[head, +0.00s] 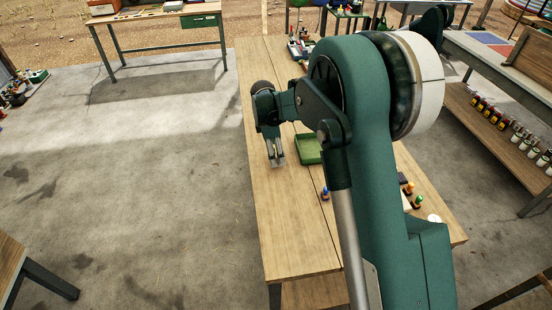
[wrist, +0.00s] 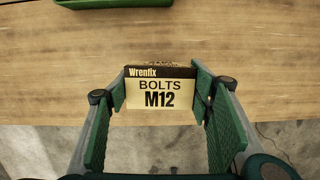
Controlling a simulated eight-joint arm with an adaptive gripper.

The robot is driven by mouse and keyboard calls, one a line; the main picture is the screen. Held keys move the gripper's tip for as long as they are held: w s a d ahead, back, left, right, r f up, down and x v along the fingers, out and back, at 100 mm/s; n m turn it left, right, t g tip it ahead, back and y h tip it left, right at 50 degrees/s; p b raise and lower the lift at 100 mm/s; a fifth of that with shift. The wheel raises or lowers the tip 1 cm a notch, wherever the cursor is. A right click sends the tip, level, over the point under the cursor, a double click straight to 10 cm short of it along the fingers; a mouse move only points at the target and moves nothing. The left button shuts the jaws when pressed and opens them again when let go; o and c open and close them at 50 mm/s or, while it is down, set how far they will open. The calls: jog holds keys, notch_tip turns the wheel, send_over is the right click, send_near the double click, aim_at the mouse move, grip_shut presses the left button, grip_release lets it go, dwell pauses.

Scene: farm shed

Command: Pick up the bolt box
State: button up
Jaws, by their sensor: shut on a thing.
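The bolt box (wrist: 160,92) is a small cream and black box marked "Wrenfix BOLTS M12", with bolts showing at its open top. In the wrist view it sits upright between the two green finger pads of my gripper (wrist: 162,98), which touch its left and right sides. In the head view my gripper (head: 276,158) points down over the left part of the wooden table (head: 285,225). The box is hard to make out there between the fingers. I cannot tell whether it touches the table.
A green tray (head: 308,149) lies on the table just right of my gripper; its edge shows at the top of the wrist view (wrist: 100,3). Small coloured items (head: 408,188) stand at the table's right side. The table's left edge is close to my gripper. The front left tabletop is clear.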

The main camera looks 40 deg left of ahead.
jog(key=shift+r, duration=3.1)
jog(key=shift+w, duration=0.1)
